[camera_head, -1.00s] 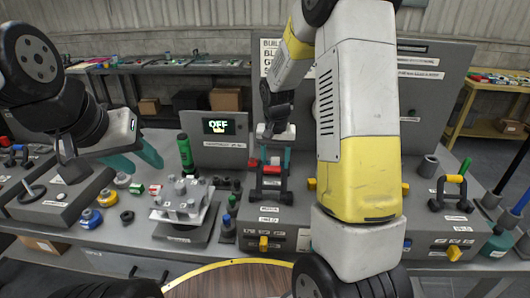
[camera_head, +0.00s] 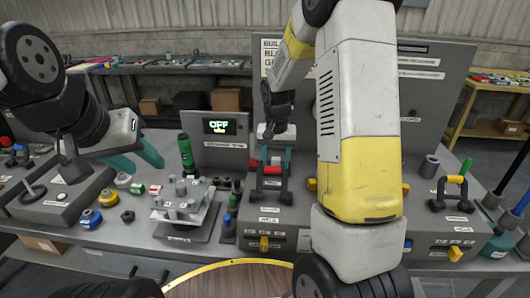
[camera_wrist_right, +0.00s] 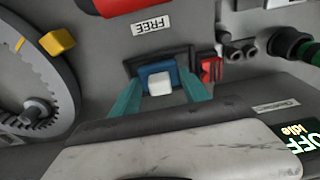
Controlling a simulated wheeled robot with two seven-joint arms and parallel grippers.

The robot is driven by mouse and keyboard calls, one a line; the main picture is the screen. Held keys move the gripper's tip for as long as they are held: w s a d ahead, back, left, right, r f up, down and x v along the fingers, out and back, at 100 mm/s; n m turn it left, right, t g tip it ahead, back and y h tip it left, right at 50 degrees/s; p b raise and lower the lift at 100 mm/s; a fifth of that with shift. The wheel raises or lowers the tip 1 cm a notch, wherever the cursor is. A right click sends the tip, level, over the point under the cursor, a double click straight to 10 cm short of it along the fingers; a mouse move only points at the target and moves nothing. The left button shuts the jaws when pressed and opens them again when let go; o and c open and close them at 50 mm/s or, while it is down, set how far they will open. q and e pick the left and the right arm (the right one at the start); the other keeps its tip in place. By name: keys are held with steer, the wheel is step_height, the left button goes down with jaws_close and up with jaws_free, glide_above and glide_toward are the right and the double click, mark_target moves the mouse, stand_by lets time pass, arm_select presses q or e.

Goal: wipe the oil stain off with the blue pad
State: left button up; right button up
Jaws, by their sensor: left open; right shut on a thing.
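The blue pad (camera_wrist_right: 150,69) has a white block-shaped handle and shows in the right wrist view. My right gripper (camera_wrist_right: 161,86) is shut on it, with a teal finger on each side of the handle. In the head view my right gripper (camera_head: 275,163) points down over a dark stand on the bench, and the pad cannot be made out there. My left gripper (camera_head: 139,158) is open and empty, held above the left part of the bench. I cannot make out the oil stain in either view.
A grey fixture (camera_head: 185,205) with pegs and a green cylinder (camera_head: 186,155) stand left of my right gripper. A screen (camera_head: 219,127) reading OFF is behind. In the wrist view, a large toothed ring (camera_wrist_right: 35,85) is at left and a red part (camera_wrist_right: 211,70) sits close beside the pad.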

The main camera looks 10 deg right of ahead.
steer(key=shift+a, duration=0.1)
steer(key=shift+w+a+f, duration=0.1)
steer(key=shift+w+a, duration=0.1)
steer(key=shift+a, duration=0.35)
steer(key=shift+d, duration=0.1)
steer(key=shift+s+d, duration=0.2)
steer(key=shift+d, duration=0.4)
stand_by(0.8)
steer(key=shift+a, duration=0.1)
